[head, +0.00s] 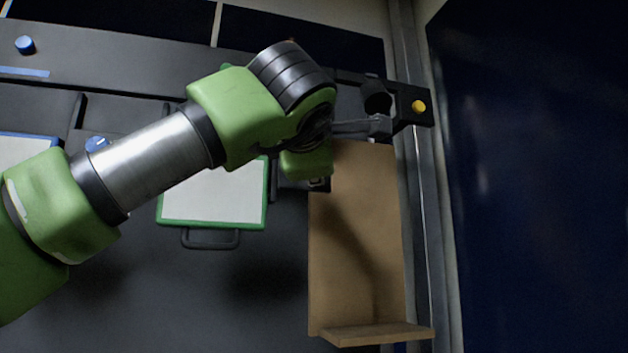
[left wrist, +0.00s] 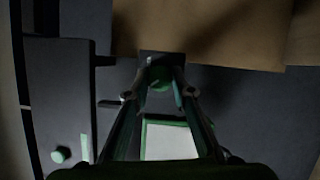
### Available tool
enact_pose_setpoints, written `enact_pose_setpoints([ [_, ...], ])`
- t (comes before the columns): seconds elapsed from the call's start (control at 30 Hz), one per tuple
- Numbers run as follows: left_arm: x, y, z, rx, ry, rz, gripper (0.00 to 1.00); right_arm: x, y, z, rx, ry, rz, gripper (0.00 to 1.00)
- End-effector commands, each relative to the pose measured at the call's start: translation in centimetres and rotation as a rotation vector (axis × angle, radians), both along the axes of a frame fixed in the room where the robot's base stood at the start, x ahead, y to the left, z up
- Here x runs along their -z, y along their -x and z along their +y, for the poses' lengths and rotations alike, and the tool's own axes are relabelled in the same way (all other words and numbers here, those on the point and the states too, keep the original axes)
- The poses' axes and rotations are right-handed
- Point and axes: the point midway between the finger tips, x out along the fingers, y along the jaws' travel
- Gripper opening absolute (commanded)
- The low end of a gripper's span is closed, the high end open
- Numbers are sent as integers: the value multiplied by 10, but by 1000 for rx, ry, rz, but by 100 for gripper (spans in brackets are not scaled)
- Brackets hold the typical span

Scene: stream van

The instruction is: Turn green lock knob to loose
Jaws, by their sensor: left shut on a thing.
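The green lock knob (left wrist: 160,77) shows in the left wrist view, on a small dark block at the edge of a brown board. My left gripper (left wrist: 161,84) has its two fingers converging on this knob, closed around it. In the head view my green wrist hides the fingers and the knob. The knob's exact turn angle is too dark to tell. Beside it is the green-framed white panel (head: 215,195), with a dark handle; it also shows in the left wrist view (left wrist: 169,142). My right gripper is in neither view.
A dark rail along the top carries a blue knob (head: 25,45); a yellow knob (head: 419,106) sits at the right. Another blue knob (head: 97,144) is partly behind my arm. The brown board (head: 360,245) has a ledge at its foot. A dark blue wall (head: 540,180) stands right.

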Motion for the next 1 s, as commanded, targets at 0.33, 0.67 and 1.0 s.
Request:
enact_pose_setpoints([
  [0.33,2,0,0,0,63,-17,1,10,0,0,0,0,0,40],
  [0.67,1,-1,0,-1,64,-18,1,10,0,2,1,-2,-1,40],
  [1.0,1,0,0,-1,63,-19,40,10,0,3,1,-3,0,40],
])
